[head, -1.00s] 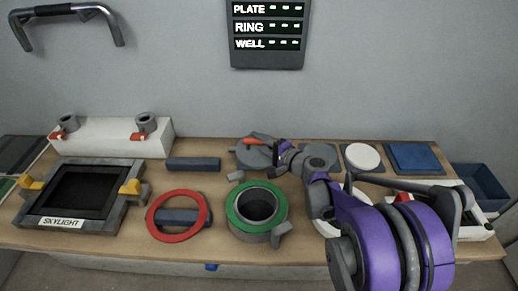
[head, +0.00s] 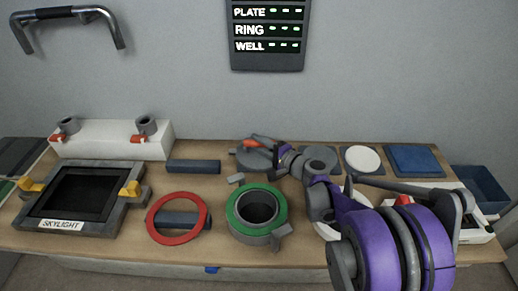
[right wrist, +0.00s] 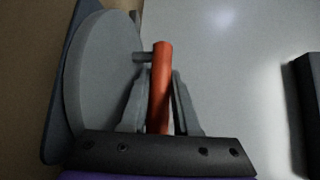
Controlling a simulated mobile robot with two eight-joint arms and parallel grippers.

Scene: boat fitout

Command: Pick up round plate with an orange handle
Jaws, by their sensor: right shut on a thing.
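The round grey plate (head: 251,159) with an orange handle (head: 258,141) is at the back middle of the bench in the head view. In the right wrist view the plate's disc (right wrist: 98,85) fills the left, and its orange handle (right wrist: 160,88) stands between the fingers. My right gripper (head: 274,150) reaches in from the right and is shut on the handle. In the right wrist view the gripper (right wrist: 158,105) has one finger on each side of the handle. I cannot tell whether the plate is clear of its mat. My left gripper is not in view.
A red ring (head: 152,218), a green-rimmed round well (head: 233,212) and the skylight frame (head: 127,205) stand in front and to the left. A white disc (head: 362,159) and a blue pad (head: 414,160) lie at the right. A sign (head: 267,58) hangs on the wall.

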